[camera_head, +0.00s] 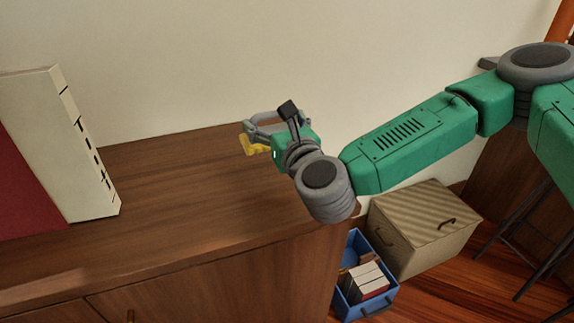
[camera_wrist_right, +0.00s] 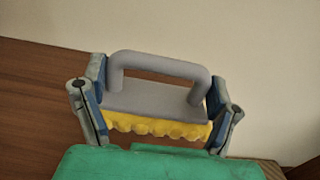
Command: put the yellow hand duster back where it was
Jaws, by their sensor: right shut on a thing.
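The yellow hand duster (camera_head: 255,146) is at the right end of the wooden cabinet's top, in the head view. In the right wrist view the duster (camera_wrist_right: 155,103) shows a grey handle and grey back over a scalloped yellow pad. My right gripper (camera_head: 262,128) is shut on it, with one finger at each end of the duster in the wrist view (camera_wrist_right: 158,100). The duster is at or just above the cabinet top (camera_head: 190,190); I cannot tell whether it touches. My left gripper is not in view.
A large white book (camera_head: 75,150) and a red one (camera_head: 25,190) stand at the left of the cabinet top. The wood between them and the duster is clear. On the floor to the right are a blue crate (camera_head: 354,309) with books and a striped box (camera_head: 425,225).

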